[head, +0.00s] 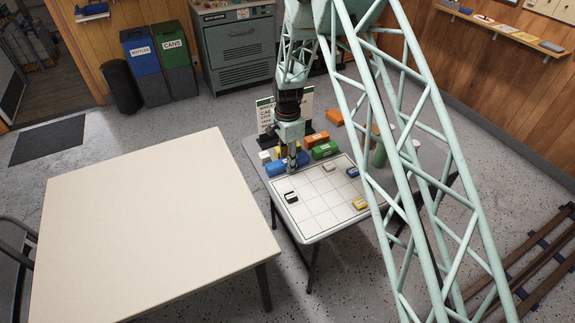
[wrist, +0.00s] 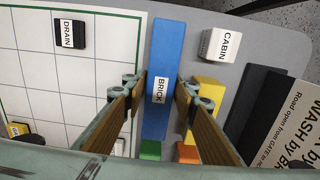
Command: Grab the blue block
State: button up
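A long blue block (head: 275,169) with a BRICK label lies along the back edge of the gridded sheet. In the wrist view the blue block (wrist: 166,45) runs up the picture between my fingers. My gripper (head: 292,170) points down over the block. In the wrist view my gripper (wrist: 160,85) is open, with one finger at each long side of the block. I see no firm contact, and the fingertips' exact height is unclear. A smaller blue block (head: 353,172) sits at the sheet's right side.
Green (head: 325,150), orange (head: 316,139) and yellow blocks stand close by. A white CABIN block (wrist: 214,44) and a dark board (wrist: 255,105) are right of my gripper in the wrist view. A black DRAIN block (wrist: 70,33) lies on the grid. A large bare table (head: 150,220) stands left.

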jog(key=shift+c, duration=0.6)
jog(key=c, duration=0.4)
jog(key=shift+r, duration=0.1)
jog(key=shift+c, duration=0.2)
jog(key=shift+r, duration=1.55)
jog(key=shift+s+r, duration=0.15)
jog(key=shift+r, duration=0.05)
jog(key=s+d, duration=0.1)
jog(key=s, duration=0.4)
jog(key=s+d+r, duration=0.1)
jog(key=s+d, duration=0.1)
jog(key=s, duration=0.3)
jog(key=s+d+p, duration=0.1)
jog(key=s, duration=0.4)
jog(key=shift+d+r, duration=0.2)
jog(key=shift+d, duration=0.05)
